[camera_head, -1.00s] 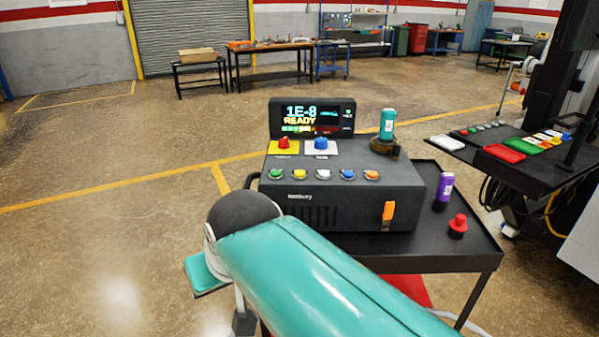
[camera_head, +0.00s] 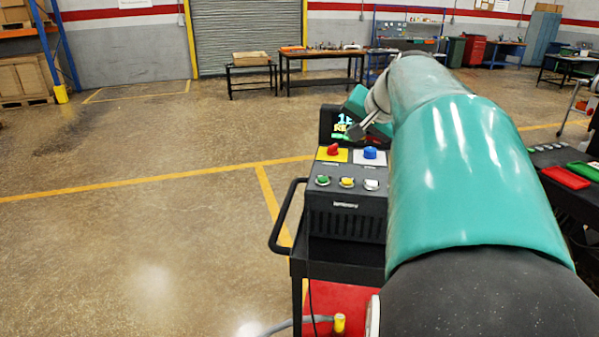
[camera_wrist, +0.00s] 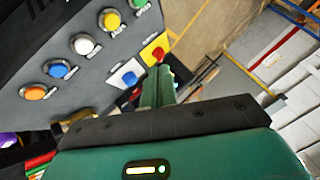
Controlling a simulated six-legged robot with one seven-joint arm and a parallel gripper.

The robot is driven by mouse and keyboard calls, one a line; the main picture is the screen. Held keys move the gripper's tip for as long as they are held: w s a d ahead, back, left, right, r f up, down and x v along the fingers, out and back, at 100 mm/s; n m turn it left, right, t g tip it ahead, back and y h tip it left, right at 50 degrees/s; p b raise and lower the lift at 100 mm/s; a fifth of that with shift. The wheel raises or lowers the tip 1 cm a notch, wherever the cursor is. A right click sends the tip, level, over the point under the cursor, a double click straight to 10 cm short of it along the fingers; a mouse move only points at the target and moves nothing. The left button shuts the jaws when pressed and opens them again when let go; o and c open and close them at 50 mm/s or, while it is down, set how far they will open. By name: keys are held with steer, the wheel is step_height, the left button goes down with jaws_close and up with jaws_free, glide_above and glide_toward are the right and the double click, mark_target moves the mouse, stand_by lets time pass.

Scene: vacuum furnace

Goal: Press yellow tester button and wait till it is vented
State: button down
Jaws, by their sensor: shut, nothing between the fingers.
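The dark tester box (camera_head: 345,222) stands on a black cart. Its yellow button (camera_head: 346,182) sits in the front row between the green button (camera_head: 322,180) and the white button (camera_head: 371,184). In the wrist view the yellow button (camera_wrist: 110,21) is at upper left, left of my fingers. The display (camera_head: 338,122) is partly hidden by my arm; "1E" and "RE" show, with green marks below. My gripper (camera_head: 356,131) is above the box near the display, behind the button row and apart from the yellow button. In the wrist view its fingers (camera_wrist: 158,75) are together and empty.
A red knob on a yellow plate (camera_head: 333,150) and a blue knob on a white plate (camera_head: 370,153) stand behind the buttons, close to my gripper. My arm hides the box's right side. A side table with red and green trays (camera_head: 565,178) is at right.

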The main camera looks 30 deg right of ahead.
mark_target(349, 183)
steer(key=shift+f, duration=4.45)
steer(key=shift+f, duration=0.15)
steer(key=shift+f, duration=0.25)
steer(key=shift+f, duration=0.4)
steer(key=shift+r, duration=0.8)
